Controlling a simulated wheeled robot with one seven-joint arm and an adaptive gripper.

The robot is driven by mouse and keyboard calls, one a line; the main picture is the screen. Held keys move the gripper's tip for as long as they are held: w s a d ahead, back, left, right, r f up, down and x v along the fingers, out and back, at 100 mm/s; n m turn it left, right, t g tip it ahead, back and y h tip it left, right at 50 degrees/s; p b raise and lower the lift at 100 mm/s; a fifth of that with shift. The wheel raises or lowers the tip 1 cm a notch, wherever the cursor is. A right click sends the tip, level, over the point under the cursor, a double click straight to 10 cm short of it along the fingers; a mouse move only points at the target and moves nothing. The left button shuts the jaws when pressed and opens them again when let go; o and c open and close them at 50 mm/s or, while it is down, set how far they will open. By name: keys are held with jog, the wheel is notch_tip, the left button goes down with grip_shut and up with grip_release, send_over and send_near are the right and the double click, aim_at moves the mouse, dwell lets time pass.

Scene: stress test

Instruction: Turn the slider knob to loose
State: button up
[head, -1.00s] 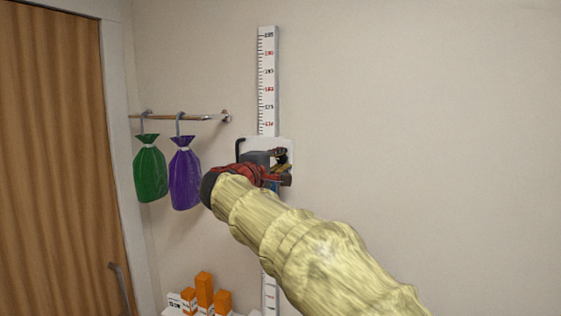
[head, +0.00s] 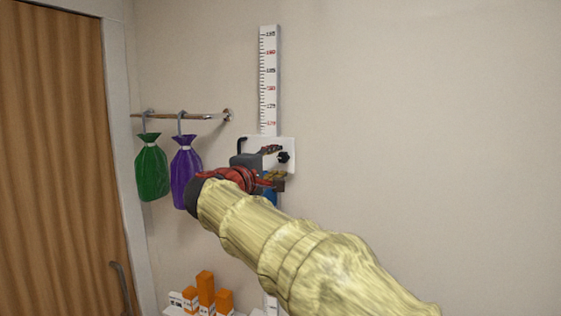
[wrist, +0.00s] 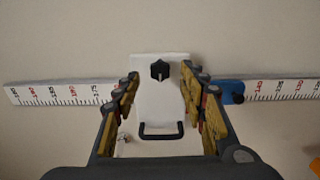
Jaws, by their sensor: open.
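The slider is a white plate on a vertical ruler (head: 268,80) fixed to the wall. Its black knob (head: 284,157) shows at the plate's right side in the head view. In the wrist view the knob (wrist: 160,70) is near the plate's top end, between and beyond the fingertips. The white plate (wrist: 158,103) has a black handle (wrist: 160,131) nearer the palm. My gripper (wrist: 157,80) is open and empty, with its fingers on both sides of the plate. In the head view my gripper (head: 272,165) is in front of the plate and hides part of it.
A blue part (wrist: 233,92) sits on the ruler right of my fingers. A green bag (head: 151,170) and a purple bag (head: 186,165) hang from a rail (head: 185,117) at left. Orange boxes (head: 206,290) stand below. The right wall is clear.

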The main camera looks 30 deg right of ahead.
jog(key=v, duration=0.7)
jog(key=shift+s+a, duration=0.2)
jog(key=shift+a, duration=0.1)
jog(key=s+a+f+g+y, duration=0.2)
jog(key=s+f+y, duration=0.1)
jog(key=f, duration=0.8)
jog(key=s+a+f+g+y, duration=0.1)
jog(key=s+f+y, duration=0.15)
jog(key=f, duration=0.85)
jog(key=s+a+f+m+g+y+b, duration=0.1)
jog(key=s+a+f+m+y, duration=0.2)
jog(key=s+f, duration=0.6)
jog(key=s+a+f+m+g+y+b, duration=0.1)
jog(key=s+a+f+m+y, duration=0.2)
jog(key=s+f, duration=0.5)
jog(key=shift+s+a+f+m+y+b, duration=0.35)
jog(key=shift+s+m+y, duration=0.8)
jog(key=shift+s, duration=2.55)
